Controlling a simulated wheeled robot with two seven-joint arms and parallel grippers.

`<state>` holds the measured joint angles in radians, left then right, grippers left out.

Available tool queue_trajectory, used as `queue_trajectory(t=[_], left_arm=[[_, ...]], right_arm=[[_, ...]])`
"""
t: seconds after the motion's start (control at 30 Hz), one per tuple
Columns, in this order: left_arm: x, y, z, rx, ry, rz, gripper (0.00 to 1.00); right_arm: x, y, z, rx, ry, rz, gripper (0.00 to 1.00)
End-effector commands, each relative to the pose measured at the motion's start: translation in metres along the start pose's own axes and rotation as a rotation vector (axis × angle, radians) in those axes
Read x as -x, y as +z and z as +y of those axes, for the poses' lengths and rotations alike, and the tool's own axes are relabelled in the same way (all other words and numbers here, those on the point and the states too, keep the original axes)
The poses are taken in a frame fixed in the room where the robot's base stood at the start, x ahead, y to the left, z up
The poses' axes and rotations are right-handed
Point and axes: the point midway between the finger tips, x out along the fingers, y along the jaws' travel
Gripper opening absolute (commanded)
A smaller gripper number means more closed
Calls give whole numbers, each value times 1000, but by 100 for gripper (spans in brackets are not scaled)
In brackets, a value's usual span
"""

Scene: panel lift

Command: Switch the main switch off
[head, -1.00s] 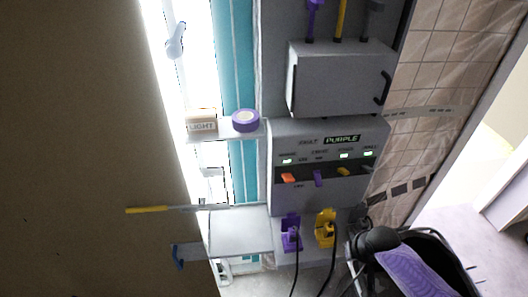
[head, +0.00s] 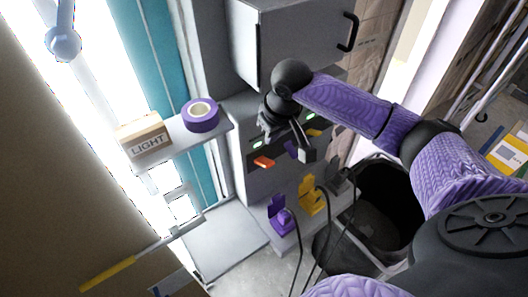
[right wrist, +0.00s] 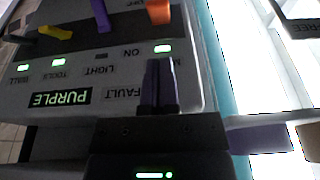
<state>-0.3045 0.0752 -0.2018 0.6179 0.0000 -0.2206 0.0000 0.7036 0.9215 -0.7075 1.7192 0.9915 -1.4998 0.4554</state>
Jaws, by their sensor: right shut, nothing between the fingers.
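The switch panel (head: 236,168) is a grey box with a row of levers. The orange lever (head: 263,162) is at the left end of the row in the head view. In the right wrist view the panel is upside down, and the orange lever (right wrist: 160,12) is at the top, beside a lit green lamp (right wrist: 163,48). A label starting with M is partly hidden by my fingers. My right gripper (right wrist: 159,65) is shut and empty, in front of the panel's label area, apart from the orange lever. My left gripper is not in view.
Purple (right wrist: 101,15) and yellow (right wrist: 54,32) levers sit beside the orange one. A grey cabinet (head: 290,45) is above the panel. Purple (head: 281,218) and yellow (head: 311,197) plugs are below. A shelf holds a LIGHT box (head: 143,137) and purple tape (head: 200,115). A black bin (head: 375,205) stands right.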

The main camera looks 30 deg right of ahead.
Motion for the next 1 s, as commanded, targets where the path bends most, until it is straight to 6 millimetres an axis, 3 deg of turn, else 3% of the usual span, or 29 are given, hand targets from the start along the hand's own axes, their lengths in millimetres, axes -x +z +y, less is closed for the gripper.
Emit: queue_trajectory(t=[0.2,0.4,0.6,1.0], left_arm=[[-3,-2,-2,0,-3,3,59],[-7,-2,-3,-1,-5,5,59],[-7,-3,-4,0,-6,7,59],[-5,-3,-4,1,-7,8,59]], right_arm=[[-46,1,0,-2,0,-3,0],[-77,1,0,0,1,-2,0],[-86,1,0,1,2,0,0],[-86,2,1,1,2,14,0]])
